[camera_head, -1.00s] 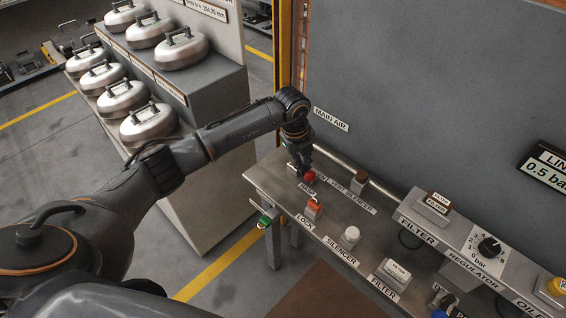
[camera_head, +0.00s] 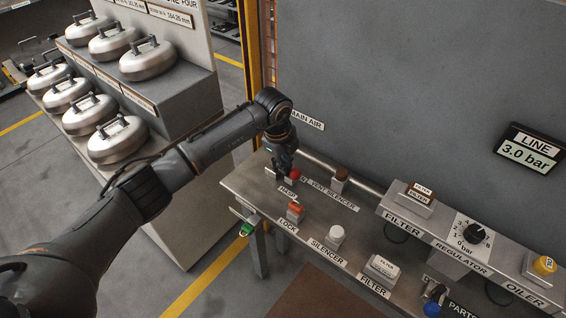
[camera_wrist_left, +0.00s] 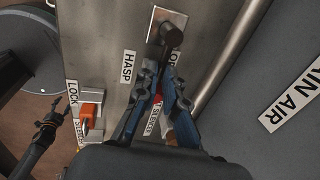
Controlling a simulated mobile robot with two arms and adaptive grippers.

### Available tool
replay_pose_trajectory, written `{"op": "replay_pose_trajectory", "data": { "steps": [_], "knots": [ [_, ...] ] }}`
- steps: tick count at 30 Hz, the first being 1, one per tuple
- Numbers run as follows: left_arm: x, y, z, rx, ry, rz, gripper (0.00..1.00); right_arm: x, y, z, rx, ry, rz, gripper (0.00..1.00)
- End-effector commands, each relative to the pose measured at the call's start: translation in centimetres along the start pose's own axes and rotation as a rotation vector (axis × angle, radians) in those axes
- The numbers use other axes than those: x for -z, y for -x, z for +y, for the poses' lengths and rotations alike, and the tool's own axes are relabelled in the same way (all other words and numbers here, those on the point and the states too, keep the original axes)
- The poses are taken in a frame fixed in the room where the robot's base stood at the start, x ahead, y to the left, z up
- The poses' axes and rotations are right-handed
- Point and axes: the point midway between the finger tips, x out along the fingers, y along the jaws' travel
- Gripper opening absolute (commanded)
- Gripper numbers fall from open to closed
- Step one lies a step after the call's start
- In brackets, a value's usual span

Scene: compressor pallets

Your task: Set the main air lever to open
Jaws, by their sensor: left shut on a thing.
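The main air lever (camera_head: 294,174) shows as a red knob at the far left end of the steel bench, near the MAIN AIR sign (camera_head: 307,121). My left gripper (camera_head: 284,168) is down at it, its fingers shut on the lever. In the left wrist view the two fingers (camera_wrist_left: 160,80) close together, with a bit of red between them. A dark round post on a plate (camera_wrist_left: 172,34) stands just beyond the fingertips. The gripper hides most of the lever and part of its label. A dark arm end, apparently my right gripper (camera_wrist_left: 48,122), shows at lower left.
The orange lock (camera_head: 295,211), white silencer (camera_head: 336,236) and vent silencer (camera_head: 341,176) stand close by on the bench. The line display (camera_head: 528,150) reads 3.0 bar. Silver domed pots (camera_head: 118,139) fill the shelves at left. The bench's front edge is in front.

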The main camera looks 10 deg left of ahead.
Motion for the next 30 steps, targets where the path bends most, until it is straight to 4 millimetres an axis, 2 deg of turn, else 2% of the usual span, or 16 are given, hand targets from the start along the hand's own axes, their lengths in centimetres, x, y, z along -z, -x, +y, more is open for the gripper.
{"op": "replay_pose_trajectory", "data": {
  "steps": [2, 3, 6, 17, 22, 30],
  "knots": [
    [-0.1, 0.1, -0.1, 0.004, 0.000, -0.003, 0.00, -0.1, 0.0, 0.0, 0.000, 0.000, -0.001, 0.53],
    [-0.1, 0.1, -0.1, 0.004, 0.000, -0.003, 0.13, -0.1, 0.0, 0.0, 0.000, 0.000, -0.001, 0.53],
    [-0.1, 0.1, -0.1, 0.003, 0.000, -0.002, 0.33, -0.1, 0.0, 0.0, 0.000, 0.000, -0.002, 0.53],
    [-0.1, 0.4, -0.1, 0.003, -0.001, -0.001, 0.33, -0.2, 0.0, -0.3, 0.004, -0.001, -0.003, 0.53],
    [-0.1, 2.8, -0.1, 0.005, -0.002, -0.003, 0.33, -0.2, 0.0, -0.2, 0.003, -0.001, -0.002, 0.53],
    [-0.1, 8.6, -0.1, 0.006, -0.001, -0.003, 0.33, -0.1, 0.0, -0.2, 0.002, -0.001, -0.002, 0.53]
  ]
}}
